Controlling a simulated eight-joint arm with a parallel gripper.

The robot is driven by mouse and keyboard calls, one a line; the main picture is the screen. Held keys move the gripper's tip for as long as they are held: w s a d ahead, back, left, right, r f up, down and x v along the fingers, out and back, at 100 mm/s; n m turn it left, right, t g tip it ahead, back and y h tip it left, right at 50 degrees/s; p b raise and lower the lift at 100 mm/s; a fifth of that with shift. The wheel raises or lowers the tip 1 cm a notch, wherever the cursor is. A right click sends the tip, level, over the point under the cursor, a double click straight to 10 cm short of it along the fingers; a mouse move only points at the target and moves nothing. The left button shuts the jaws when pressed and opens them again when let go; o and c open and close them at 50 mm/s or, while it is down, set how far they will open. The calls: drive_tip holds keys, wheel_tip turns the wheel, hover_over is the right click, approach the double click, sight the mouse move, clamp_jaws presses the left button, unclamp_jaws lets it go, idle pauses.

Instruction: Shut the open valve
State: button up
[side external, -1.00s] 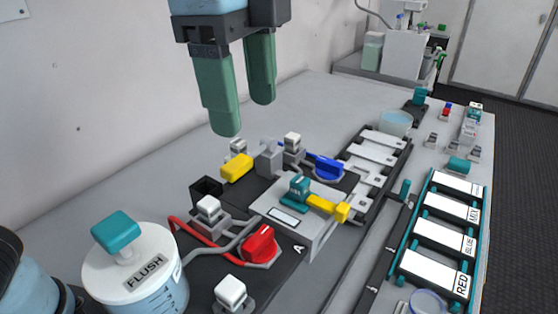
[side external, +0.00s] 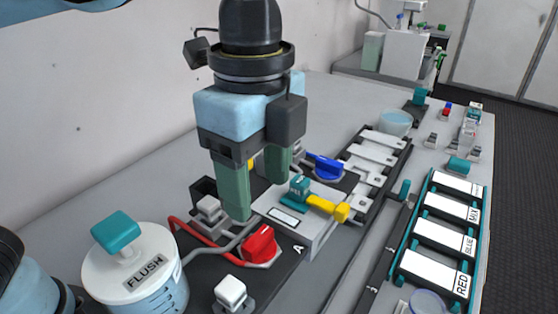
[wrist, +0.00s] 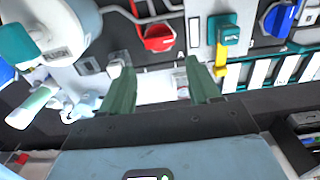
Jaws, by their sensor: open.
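Several coloured valve handles sit on the dark manifold. The red handle (side external: 259,243) is at the front and also shows in the wrist view (wrist: 158,38). The blue handle (side external: 325,167) is farther back and also shows in the wrist view (wrist: 279,18). A yellow handle (side external: 250,163) is mostly hidden behind my fingers. A teal piece (side external: 299,187) with a yellow lever (side external: 328,207) sits on the grey block. I cannot tell which valve is open. My gripper (side external: 257,197) points down, open and empty, behind the red handle in the side view.
A white-lidded FLUSH container (side external: 140,262) with a teal knob stands at the front left. White square knobs (side external: 230,290) stand near the red handle. A teal-edged rack with label plates (side external: 434,232) is at the right. Bare grey bench lies at the back left.

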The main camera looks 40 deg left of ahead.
sight(261, 239)
wheel_tip(261, 239, down, 9)
drive_tip(key=shift+r, duration=0.2)
idle(0.4)
drive_tip(key=c, duration=0.8)
drive_tip(key=shift+o, duration=0.2)
